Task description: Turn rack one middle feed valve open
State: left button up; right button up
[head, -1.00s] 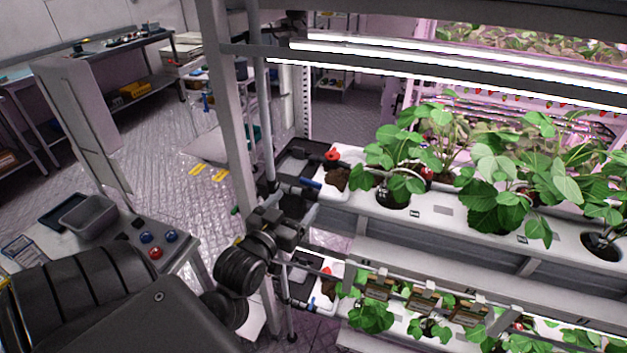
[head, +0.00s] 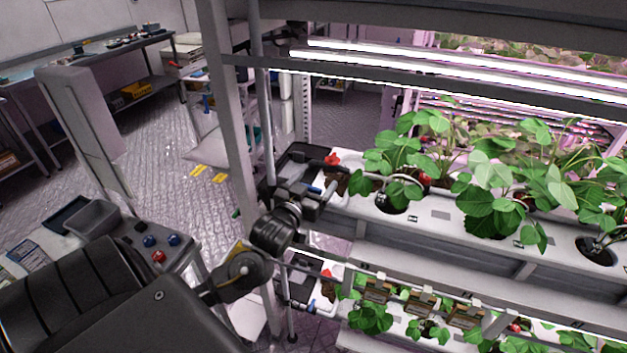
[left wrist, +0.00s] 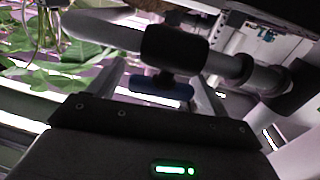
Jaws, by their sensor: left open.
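The middle-tier feed valve shows a blue handle (left wrist: 160,88) below a black pipe fitting (left wrist: 175,50) in the left wrist view. In the head view a bit of blue handle (head: 314,189) shows beside my gripper, mostly hidden. My left gripper (head: 322,197) is at the left end of the middle tier. In the left wrist view the open fingers of my left gripper (left wrist: 158,78) stand on either side of the blue handle. I cannot tell whether they touch it. My right gripper is not in view.
The rack post (head: 228,120) stands left of my gripper. Strawberry plants (head: 490,190) fill the white trough (head: 440,222).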

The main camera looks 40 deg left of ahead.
pick_arm(q)
jog(key=shift+w, duration=0.15)
jog(key=c, duration=1)
jog(key=shift+a+r+n+y+p, duration=0.1)
jog(key=shift+r+n+y+p, duration=0.1)
jog(key=shift+n+y+p, duration=0.45)
jog(key=shift+a+f+g+y, duration=0.15)
jog(key=shift+g+y, duration=0.15)
jog(key=shift+y, duration=0.25)
jog(key=o, duration=1)
